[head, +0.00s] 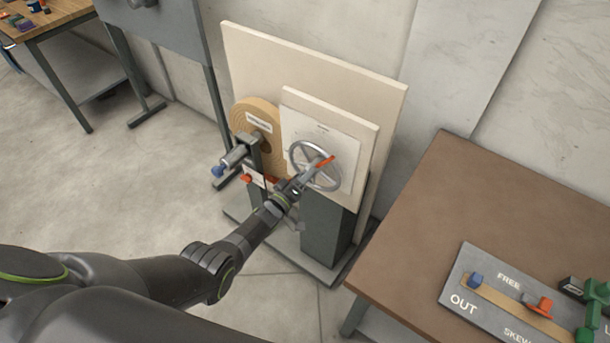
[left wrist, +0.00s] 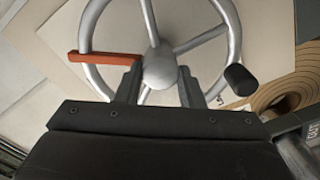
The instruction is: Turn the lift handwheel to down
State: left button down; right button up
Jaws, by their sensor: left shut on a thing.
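The lift handwheel (head: 312,143) is a grey metal wheel with spokes on the front of a pale panel (head: 365,133). It also shows in the left wrist view (left wrist: 159,66), with a dark knob (left wrist: 238,78) on its rim. A red-orange pointer (head: 325,162) points to the upper right in the head view. My left gripper (head: 299,184) is shut on the handwheel, its two fingers on either side near the hub. The exact part held is hidden behind the gripper. Small print on the white sheet is too small to read. My right gripper is out of view.
A tan spiral roll (head: 241,117) and a spindle with a blue end (head: 218,171) stand left of the wheel. A brown table (head: 440,210) at right holds a grey board (head: 455,285) marked OUT, FREE and SKEW. The floor at left is clear.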

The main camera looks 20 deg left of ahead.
pick_arm(q)
jog(key=shift+f+n, duration=0.15)
jog(key=shift+n, duration=3.35)
jog(key=c, duration=1)
grip_release()
jog(key=shift+o, duration=0.2)
